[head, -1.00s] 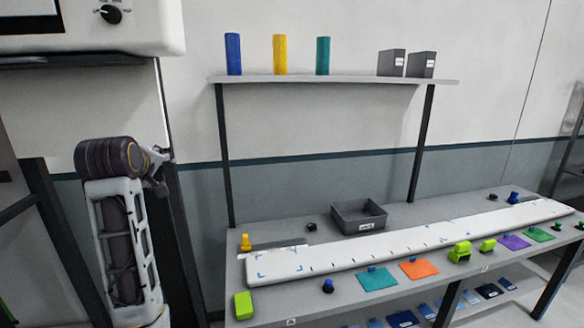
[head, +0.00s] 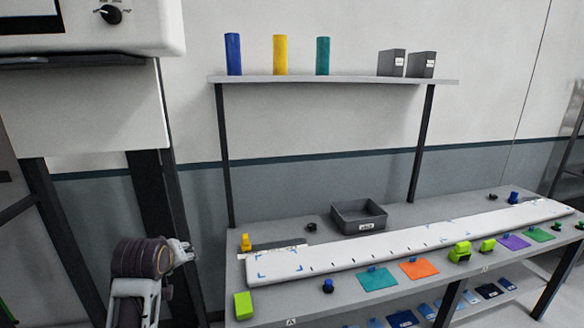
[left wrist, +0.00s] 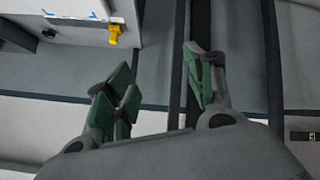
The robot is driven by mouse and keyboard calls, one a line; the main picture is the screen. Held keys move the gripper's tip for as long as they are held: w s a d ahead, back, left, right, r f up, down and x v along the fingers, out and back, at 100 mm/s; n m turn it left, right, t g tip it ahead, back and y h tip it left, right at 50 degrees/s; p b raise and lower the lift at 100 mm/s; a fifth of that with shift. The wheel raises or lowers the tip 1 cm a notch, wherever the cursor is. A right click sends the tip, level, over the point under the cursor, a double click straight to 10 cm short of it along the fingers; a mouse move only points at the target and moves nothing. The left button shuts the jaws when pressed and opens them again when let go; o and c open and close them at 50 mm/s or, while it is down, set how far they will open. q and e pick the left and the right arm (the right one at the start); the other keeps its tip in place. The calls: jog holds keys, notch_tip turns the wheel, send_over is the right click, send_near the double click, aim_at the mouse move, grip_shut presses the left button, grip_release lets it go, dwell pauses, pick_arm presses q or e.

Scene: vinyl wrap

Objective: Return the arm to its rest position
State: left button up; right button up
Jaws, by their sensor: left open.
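My left gripper (left wrist: 160,88) is open in the left wrist view, with its green-padded fingers spread apart. No object shows between the fingers. In the head view part of my left arm (head: 142,268) shows at the lower left, beside the left end of the workbench and apart from it. The gripper's fingers cannot be made out there. My right arm and right gripper are not in view.
The grey workbench (head: 270,304) carries a long white panel (head: 380,245), a dark bin (head: 358,217), coloured sheets and small tools. A yellow tool (head: 246,242) stands at its left end; it also shows in the left wrist view (left wrist: 114,36). Dark posts (head: 158,215) stand behind my arm.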

pick_arm(q)
jog(key=s+d+f+m+g+h, duration=0.1)
jog(key=s+d+f+m+g, duration=0.3)
jog(key=s+f, duration=0.85)
jog(key=s+d+f+m+g+h, duration=0.15)
jog(key=s+d+f+m, duration=0.3)
jog(key=s+f, duration=0.85)
jog(key=s+f+g, duration=0.2)
jog(key=s+f, duration=0.1)
jog(key=f, duration=2.9)
jog(key=s+a+f, duration=0.2)
jog(key=s+f, duration=0.7)
jog(key=s, duration=0.2)
jog(key=s+a+f+m+g, duration=0.1)
jog(key=s+a+f, duration=0.1)
jog(key=s+f, duration=0.8)
jog(key=shift+s+a+f, duration=0.2)
jog(key=shift+s+a, duration=0.1)
jog(key=shift+s, duration=0.35)
jog(key=shift+s, duration=0.15)
